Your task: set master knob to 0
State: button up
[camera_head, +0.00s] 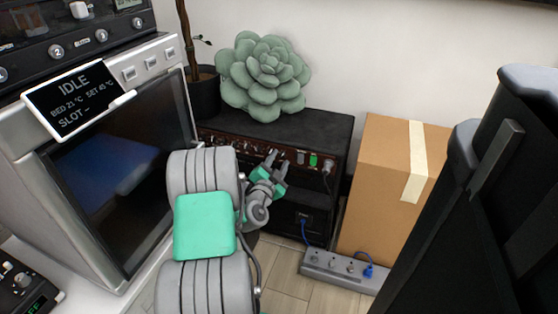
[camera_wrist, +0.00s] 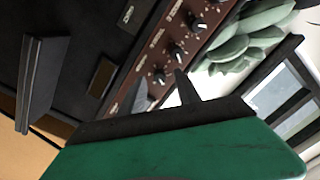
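A black amplifier (camera_head: 318,125) stands on the floor against the wall, with a brown front panel (camera_head: 228,145) carrying a row of small knobs. In the wrist view, the panel (camera_wrist: 143,77) runs diagonally, with dark knobs (camera_wrist: 177,52) having light marks. The lettering is too small to read, so I cannot tell which knob is the master or its setting. My gripper (camera_head: 278,159) is at the right part of the panel, fingers apart. In the wrist view, my gripper (camera_wrist: 163,84) is just below the nearest knob (camera_wrist: 158,77); nothing is visibly held, and contact is unclear.
A green succulent cushion (camera_head: 262,78) sits on the amplifier. A printer-like machine (camera_head: 125,160) is on the left, and a potted plant (camera_head: 203,92) stands behind. A cardboard box (camera_head: 385,185) and a power strip (camera_head: 335,268) with blue plugs are on the right.

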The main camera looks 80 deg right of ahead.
jog(key=shift+d, duration=0.3)
jog(key=shift+s, duration=0.1)
jog(key=shift+c, duration=0.3)
grip_shut()
